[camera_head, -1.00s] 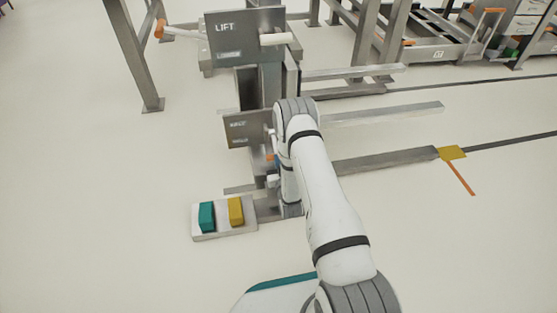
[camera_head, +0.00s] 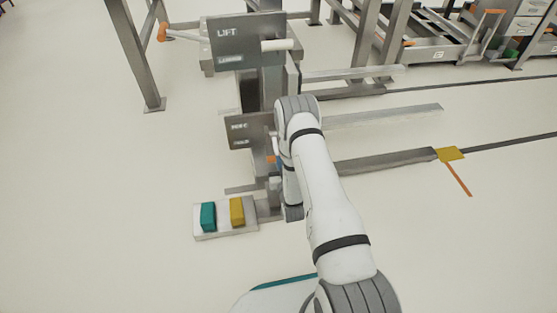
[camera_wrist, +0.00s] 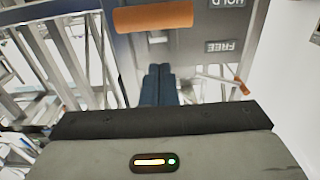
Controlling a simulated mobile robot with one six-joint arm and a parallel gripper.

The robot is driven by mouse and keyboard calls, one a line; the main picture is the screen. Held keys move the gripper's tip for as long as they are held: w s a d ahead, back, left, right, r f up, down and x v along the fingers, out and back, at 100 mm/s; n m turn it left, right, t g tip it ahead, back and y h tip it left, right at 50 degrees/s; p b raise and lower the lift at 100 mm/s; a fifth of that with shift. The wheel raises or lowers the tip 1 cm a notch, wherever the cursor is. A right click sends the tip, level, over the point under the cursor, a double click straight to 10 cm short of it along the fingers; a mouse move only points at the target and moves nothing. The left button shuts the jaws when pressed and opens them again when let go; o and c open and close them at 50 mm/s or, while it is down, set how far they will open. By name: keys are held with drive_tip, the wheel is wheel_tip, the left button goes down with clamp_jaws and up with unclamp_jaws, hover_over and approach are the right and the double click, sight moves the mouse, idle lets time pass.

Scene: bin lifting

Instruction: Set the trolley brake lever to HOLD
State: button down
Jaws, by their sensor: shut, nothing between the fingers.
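The brake lever's orange handle (camera_wrist: 153,17) lies crosswise at the top of the wrist view, in front of a grey panel (camera_wrist: 195,65). The panel carries upside-down labels, HOLD (camera_wrist: 228,3) at the top edge and FREE (camera_wrist: 222,46) below. The handle sits level between them, nearer HOLD. My gripper (camera_wrist: 158,72) is shut and empty, its dark fingertips just below the handle in the picture; contact cannot be told. In the head view the panel (camera_head: 245,131) stands left of my arm, with a bit of orange (camera_head: 270,158) showing; my gripper is hidden there.
Above is a LIFT panel (camera_head: 232,45) with a pale crossbar. A pedal plate (camera_head: 223,231) with a teal pedal (camera_head: 208,216) and a yellow pedal (camera_head: 237,211) lies on the floor at left. Fork bars (camera_head: 385,160) extend right. Floor at left is clear.

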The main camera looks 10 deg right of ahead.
drive_tip(key=s+f+p, duration=0.1)
drive_tip(key=s+f, duration=0.4)
drive_tip(key=f, duration=0.3)
drive_tip(key=shift+s+p, duration=0.35)
drive_tip(key=w+r+g+p, duration=0.2)
drive_tip(key=w+r+p, duration=0.2)
drive_tip(key=r, duration=0.6)
drive_tip(key=w+r+g+p, duration=0.1)
drive_tip(key=w+r+p, duration=0.25)
drive_tip(key=r, duration=0.55)
drive_tip(key=w+r+g+p, duration=0.2)
drive_tip(key=w+r+p, duration=0.15)
drive_tip(key=r, duration=0.65)
wheel_tip(320, 180, up, 13)
drive_tip(key=s+g+p, duration=0.2)
drive_tip(key=s+p, duration=0.1)
drive_tip(key=p, duration=0.2)
drive_tip(key=s+r+g+p, duration=0.2)
drive_tip(key=s+r+p, duration=0.3)
drive_tip(key=r, duration=0.7)
drive_tip(key=s+r+g+p, duration=0.3)
drive_tip(key=s+r+p, duration=0.3)
drive_tip(key=s+r, duration=0.6)
drive_tip(key=s+r+g+p, duration=0.3)
drive_tip(key=s+r+p, duration=0.3)
drive_tip(key=s+r, duration=0.7)
drive_tip(key=s, duration=0.6)
drive_tip(key=shift+g, duration=0.3)
